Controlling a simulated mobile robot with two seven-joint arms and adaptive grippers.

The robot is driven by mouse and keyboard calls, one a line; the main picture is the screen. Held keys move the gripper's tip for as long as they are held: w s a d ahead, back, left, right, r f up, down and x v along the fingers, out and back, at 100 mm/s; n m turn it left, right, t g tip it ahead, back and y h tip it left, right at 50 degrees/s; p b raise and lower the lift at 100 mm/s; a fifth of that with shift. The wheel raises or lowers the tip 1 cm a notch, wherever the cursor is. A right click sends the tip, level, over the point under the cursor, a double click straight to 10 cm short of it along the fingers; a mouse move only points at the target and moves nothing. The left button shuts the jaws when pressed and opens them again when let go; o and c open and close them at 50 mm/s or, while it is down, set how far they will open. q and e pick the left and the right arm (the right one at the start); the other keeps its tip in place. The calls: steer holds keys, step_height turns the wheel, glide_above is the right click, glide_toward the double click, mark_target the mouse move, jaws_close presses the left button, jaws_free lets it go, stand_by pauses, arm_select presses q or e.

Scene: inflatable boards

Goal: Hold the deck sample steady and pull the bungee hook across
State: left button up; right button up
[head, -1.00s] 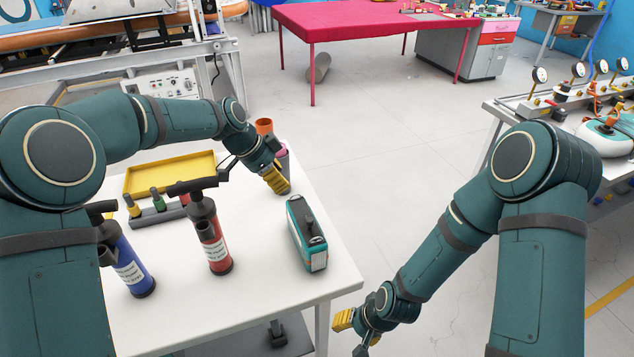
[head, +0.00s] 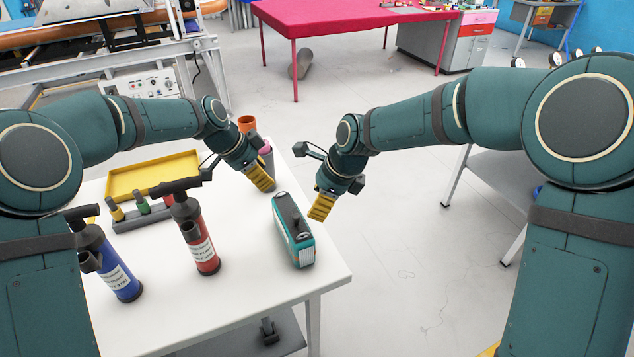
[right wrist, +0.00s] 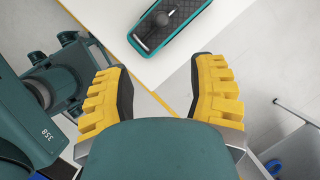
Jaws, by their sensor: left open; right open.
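The deck sample (head: 300,248) is a teal block with a dark top, on the white table near its right edge. Its top also shows in the right wrist view (right wrist: 175,22), where a small dark knob with a pale shaft (right wrist: 160,19) sits on it; this may be the bungee hook. My left gripper (head: 264,183) is open above the table, behind and left of the block, not touching it. My right gripper (head: 320,210) is open beside the block's right side, apart from it. Its two yellow fingers are spread and empty in the right wrist view (right wrist: 163,88).
A red pump (head: 202,245) and a blue pump (head: 115,270) stand left of the block.

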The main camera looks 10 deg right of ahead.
mark_target(298, 216)
step_height(298, 216, up, 4)
steer(key=m, duration=0.2)
steer(key=x, duration=1.3)
steer(key=shift+w+a+f, duration=0.2)
steer(key=shift+w+a, duration=0.15)
steer(key=shift+a, duration=0.15)
steer(key=shift+c, duration=0.5)
jaws_close()
